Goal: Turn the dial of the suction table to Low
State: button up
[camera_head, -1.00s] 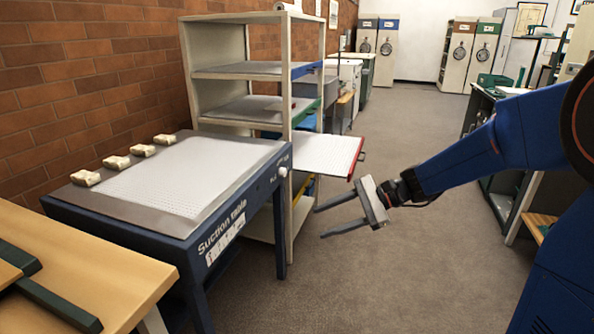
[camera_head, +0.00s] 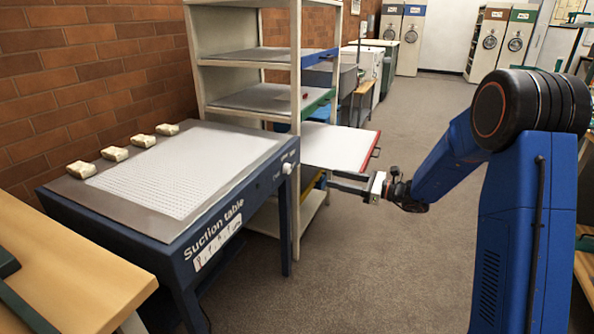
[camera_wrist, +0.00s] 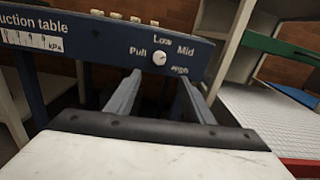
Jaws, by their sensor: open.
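The suction table (camera_head: 152,228) is a dark blue frame with a white perforated top, at the left in the head view. Its dial (camera_head: 287,168) is a small white knob at the right end of the front rail. In the wrist view the dial (camera_wrist: 159,58) shows among the labels Pull, Low, Mid and High; which one it points to is too small to tell. My gripper (camera_head: 332,182) is open and empty, to the right of the dial and apart from it. In the wrist view the fingers of my gripper (camera_wrist: 160,80) point toward the dial, which appears between and beyond their tips.
A cream shelf rack (camera_head: 297,120) stands right behind the table. A white tray with a red edge (camera_head: 340,147) sticks out of it near my gripper. Several cream weights (camera_head: 115,153) lie along the table's back edge. A wooden table (camera_head: 70,262) is at front left. The floor (camera_head: 380,270) at right is clear.

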aim_at(290, 169)
jog(key=x, duration=1.6)
jog(key=c, duration=1)
